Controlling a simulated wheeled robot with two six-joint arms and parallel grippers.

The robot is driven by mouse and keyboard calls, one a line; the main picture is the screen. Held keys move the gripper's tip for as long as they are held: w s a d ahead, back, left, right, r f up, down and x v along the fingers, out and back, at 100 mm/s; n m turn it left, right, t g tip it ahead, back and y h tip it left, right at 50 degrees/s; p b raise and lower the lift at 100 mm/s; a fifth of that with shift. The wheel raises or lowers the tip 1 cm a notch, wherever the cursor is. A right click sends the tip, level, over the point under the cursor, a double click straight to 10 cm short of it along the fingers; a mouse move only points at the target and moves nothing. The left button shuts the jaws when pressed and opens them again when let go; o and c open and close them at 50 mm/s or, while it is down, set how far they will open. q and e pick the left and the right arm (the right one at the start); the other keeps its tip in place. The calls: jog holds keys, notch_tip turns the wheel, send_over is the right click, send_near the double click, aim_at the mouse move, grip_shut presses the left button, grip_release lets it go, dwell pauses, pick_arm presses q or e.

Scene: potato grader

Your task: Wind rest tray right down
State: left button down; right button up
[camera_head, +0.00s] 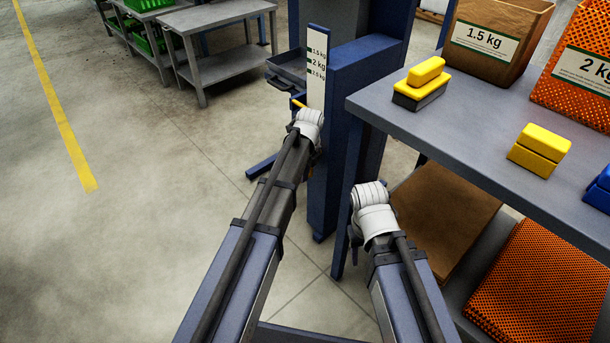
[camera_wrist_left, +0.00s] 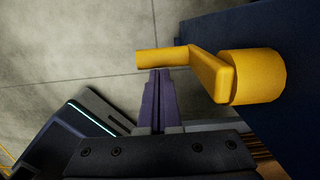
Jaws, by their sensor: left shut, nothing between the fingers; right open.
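The rest tray (camera_head: 287,70), dark grey and shallow, sits on the left side of the blue post (camera_head: 348,115). A white scale plate (camera_head: 317,66) beside it reads 1.5, 2 and 2.5 kg downwards. In the left wrist view a yellow crank has a round hub (camera_wrist_left: 258,77), a slanted arm and a handle (camera_wrist_left: 160,56). My left gripper (camera_wrist_left: 160,72) is shut and empty, its tips right at the handle; I cannot tell whether they touch. In the head view my left wrist (camera_head: 308,128) hides its fingers. My right gripper (camera_head: 355,238) is open, partly hidden, below the shelf's left edge.
A grey shelf (camera_head: 465,130) stands at the right, with yellow blocks (camera_head: 540,150), a paper sack (camera_head: 495,35) and an orange net sack (camera_head: 575,75). An orange mesh pile (camera_head: 540,290) lies below. Grey tables (camera_head: 230,60) stand at the back left. Floor at left is clear.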

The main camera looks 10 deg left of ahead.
pick_arm(q)
jog(key=shift+w+a, duration=0.15)
jog(key=s+d+r+p, duration=0.3)
jog(key=d+r+p, duration=0.1)
jog(key=r+p, duration=0.8)
jog(key=shift+d, duration=0.15)
jog(key=shift+s, duration=0.15)
